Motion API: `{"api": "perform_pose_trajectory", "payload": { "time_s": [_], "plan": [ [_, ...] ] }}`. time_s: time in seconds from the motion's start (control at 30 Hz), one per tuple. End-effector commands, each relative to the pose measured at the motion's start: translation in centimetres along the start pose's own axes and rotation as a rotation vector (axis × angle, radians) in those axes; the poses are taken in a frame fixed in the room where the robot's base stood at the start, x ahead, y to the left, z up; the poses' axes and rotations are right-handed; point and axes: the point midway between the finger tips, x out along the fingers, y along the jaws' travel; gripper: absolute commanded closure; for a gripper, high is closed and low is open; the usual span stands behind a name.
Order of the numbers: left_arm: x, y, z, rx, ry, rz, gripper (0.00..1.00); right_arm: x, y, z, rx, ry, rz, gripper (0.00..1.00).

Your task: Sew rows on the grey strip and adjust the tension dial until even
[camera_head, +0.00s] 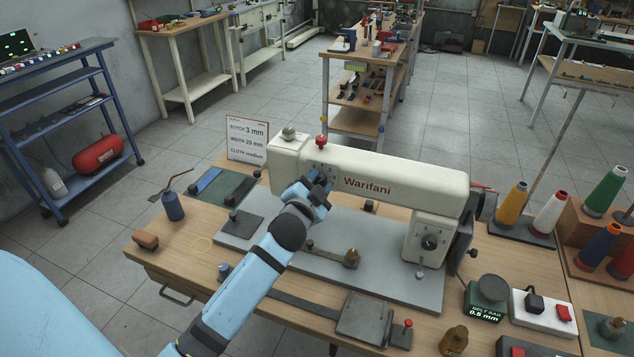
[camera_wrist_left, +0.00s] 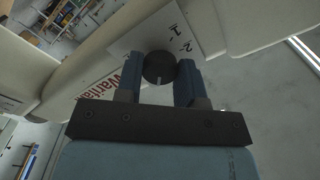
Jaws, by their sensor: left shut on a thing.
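A cream Warifani sewing machine (camera_head: 400,187) stands on a grey bed plate (camera_head: 395,285) on the wooden table. My left gripper (camera_head: 318,183) is at the front of its left head. In the left wrist view the blue fingers close on both sides of a dark round dial (camera_wrist_left: 159,68) with a pale mark. A white scale plate (camera_wrist_left: 185,35) with numbers sits behind the dial. My arm hides part of the head and needle area. I cannot tell which piece is the grey strip. My right gripper is not in view.
A card (camera_head: 247,140) reads stitch 3 mm, width 20 mm, cloth medium. A blue oil can (camera_head: 173,207) and wooden block (camera_head: 145,240) stand left. Thread spools (camera_head: 549,213), a belt sag display (camera_head: 486,300) and a switch box (camera_head: 542,312) crowd the right.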

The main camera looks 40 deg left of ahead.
Motion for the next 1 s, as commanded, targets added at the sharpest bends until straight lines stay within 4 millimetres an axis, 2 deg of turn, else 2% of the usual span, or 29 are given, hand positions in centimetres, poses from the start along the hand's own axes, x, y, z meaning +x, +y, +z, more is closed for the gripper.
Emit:
{"api": "perform_pose_trajectory", "payload": {
  "time_s": [0.23,0.27,0.37,0.73,0.87,1.0],
  "plan": [
    [0.0,0.0,0.0,-0.001,0.001,0.000,0.88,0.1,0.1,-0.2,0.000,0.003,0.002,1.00],
    [0.0,0.0,0.0,-0.001,0.001,0.000,0.63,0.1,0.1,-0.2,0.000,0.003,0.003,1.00],
    [0.0,0.0,0.0,-0.001,0.001,0.000,0.40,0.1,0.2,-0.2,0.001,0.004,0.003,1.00],
    [-0.5,0.1,0.0,-0.002,0.000,0.001,0.39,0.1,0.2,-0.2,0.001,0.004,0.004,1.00],
    [-2.3,0.1,0.1,-0.003,0.000,0.002,0.39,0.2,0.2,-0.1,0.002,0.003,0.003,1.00],
    [-5.5,0.2,0.1,-0.004,-0.001,0.002,0.39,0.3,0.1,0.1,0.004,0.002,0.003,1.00]
  ]
}}
